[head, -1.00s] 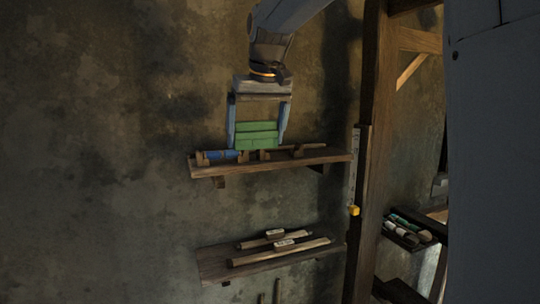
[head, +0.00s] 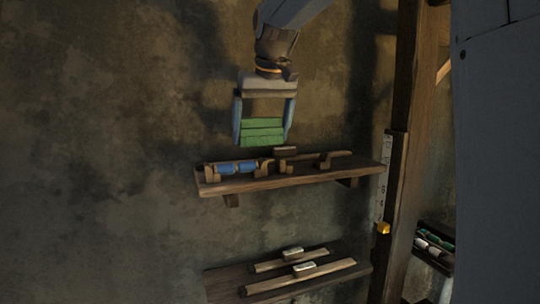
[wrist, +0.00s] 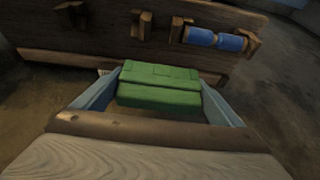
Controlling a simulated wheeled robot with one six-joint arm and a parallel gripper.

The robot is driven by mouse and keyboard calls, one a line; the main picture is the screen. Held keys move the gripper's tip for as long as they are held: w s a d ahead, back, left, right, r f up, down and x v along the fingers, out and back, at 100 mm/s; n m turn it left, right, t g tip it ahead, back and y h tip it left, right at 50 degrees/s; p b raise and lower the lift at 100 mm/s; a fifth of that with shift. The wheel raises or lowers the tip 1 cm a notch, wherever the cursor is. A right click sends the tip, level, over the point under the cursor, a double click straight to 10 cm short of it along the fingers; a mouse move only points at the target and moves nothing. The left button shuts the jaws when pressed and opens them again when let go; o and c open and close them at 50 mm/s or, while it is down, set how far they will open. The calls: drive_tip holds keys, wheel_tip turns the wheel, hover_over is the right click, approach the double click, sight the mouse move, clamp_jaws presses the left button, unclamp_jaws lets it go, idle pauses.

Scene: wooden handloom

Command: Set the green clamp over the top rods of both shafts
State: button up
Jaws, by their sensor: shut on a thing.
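The green clamp (head: 262,132) is held between the two blue fingers of my gripper (head: 264,130) in the head view. It hangs above the upper wall shelf, apart from it. In the wrist view the green clamp (wrist: 160,92) sits between the fingertips of my gripper (wrist: 158,98), with a line or slot across its body. The shafts and their top rods are not clearly in view.
The upper wall shelf (head: 330,172) bears a blue roll (head: 238,168) in wooden holders, also seen in the wrist view (wrist: 214,39). A lower shelf (head: 222,284) holds wooden bars with pale labels. A wooden post (head: 408,150) with a ruler (head: 385,185) stands at right.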

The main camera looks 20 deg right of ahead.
drive_tip(key=shift+f+p, duration=0.55)
drive_tip(key=shift+f, duration=2.55)
drive_tip(key=shift+f, duration=0.15)
drive_tip(key=o, duration=0.9)
drive_tip(key=shift+o, duration=0.2)
